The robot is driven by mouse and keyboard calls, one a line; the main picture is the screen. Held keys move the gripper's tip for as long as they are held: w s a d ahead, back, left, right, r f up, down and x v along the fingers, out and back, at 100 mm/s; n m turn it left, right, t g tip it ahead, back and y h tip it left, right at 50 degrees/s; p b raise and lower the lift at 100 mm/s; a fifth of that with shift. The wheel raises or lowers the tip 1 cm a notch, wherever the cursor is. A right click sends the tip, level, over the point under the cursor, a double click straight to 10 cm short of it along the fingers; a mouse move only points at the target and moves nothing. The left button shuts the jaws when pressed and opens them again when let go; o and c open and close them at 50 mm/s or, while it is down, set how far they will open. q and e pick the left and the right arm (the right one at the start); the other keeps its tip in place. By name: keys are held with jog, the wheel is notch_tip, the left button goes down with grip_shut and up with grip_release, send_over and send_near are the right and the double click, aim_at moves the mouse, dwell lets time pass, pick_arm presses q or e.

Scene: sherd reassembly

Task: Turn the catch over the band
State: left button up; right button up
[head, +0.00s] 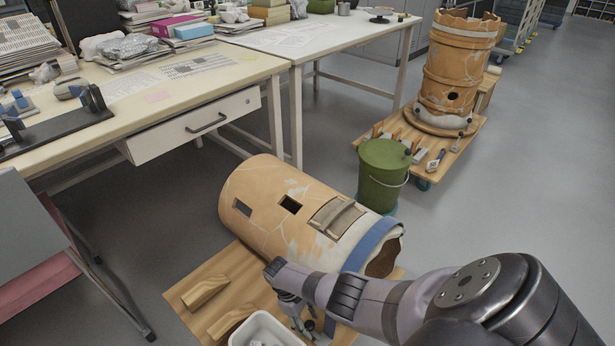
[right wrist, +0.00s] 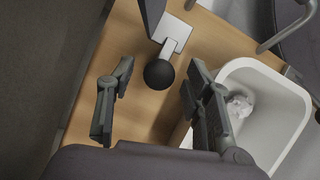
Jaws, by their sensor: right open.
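A large orange clay vessel (head: 285,215) lies on its side on a wooden board, with a blue band (head: 370,246) around its right end. My right gripper (head: 299,316) is low in front of the vessel, partly hidden by my arm. In the right wrist view its two fingers (right wrist: 158,88) are open. A black ball knob (right wrist: 159,73) on a light metal plate (right wrist: 174,36), seemingly the catch, shows between the fingertips. I cannot tell whether the fingers touch the knob. My left gripper is not in view.
A white bin (head: 264,324) stands close beside my right gripper and also shows in the right wrist view (right wrist: 268,75). A green bucket (head: 382,172) stands behind the vessel. Wooden wedges (head: 205,290) lie on the board. A workbench (head: 150,90) is at the left.

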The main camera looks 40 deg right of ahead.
jog(key=shift+r, duration=0.1)
jog(key=v, duration=1.1)
jog(key=shift+w+r, duration=0.2)
jog(key=shift+r, duration=0.15)
jog(key=shift+a, duration=0.1)
